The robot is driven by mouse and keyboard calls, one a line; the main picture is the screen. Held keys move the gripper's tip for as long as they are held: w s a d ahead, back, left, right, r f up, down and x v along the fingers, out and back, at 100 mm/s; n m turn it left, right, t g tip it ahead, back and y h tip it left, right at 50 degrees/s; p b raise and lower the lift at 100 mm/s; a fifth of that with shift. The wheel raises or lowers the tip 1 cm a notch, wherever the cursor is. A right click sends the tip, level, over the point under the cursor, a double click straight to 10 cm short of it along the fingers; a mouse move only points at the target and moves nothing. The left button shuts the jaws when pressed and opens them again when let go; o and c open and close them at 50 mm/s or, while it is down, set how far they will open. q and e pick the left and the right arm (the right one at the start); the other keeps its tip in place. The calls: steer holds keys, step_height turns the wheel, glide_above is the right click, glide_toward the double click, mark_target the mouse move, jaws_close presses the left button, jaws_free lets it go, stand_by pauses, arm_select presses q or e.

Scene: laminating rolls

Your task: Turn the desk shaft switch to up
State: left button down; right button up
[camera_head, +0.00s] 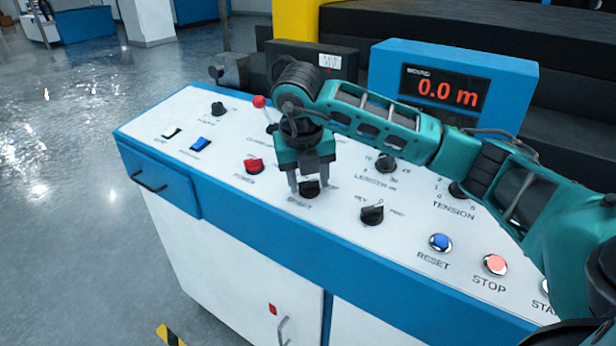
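The white sloped desk panel (230,166) carries several knobs and switches. A black rotary knob (310,190) sits near the panel's middle. Its label is too blurred to read surely, but may be the shaft switch's. My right gripper (310,182) comes in from the right and points down over this knob. Its two fingers are apart, one on each side of the knob, with the tips near panel height. I cannot tell whether they touch the knob. The gripper hides part of the knob and its markings, so its setting is unclear. My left gripper is not in view.
A red key-like switch (254,166), a lever with a red ball (259,102) and a black knob (372,214) stand close by. Blue RESET (441,242) and red STOP (495,264) buttons are at the right. A display (445,90) reading 0.0 m stands behind.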

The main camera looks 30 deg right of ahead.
steer(key=o, duration=0.3)
steer(key=p+v, duration=0.3)
steer(key=v, duration=1)
steer(key=shift+s, duration=0.1)
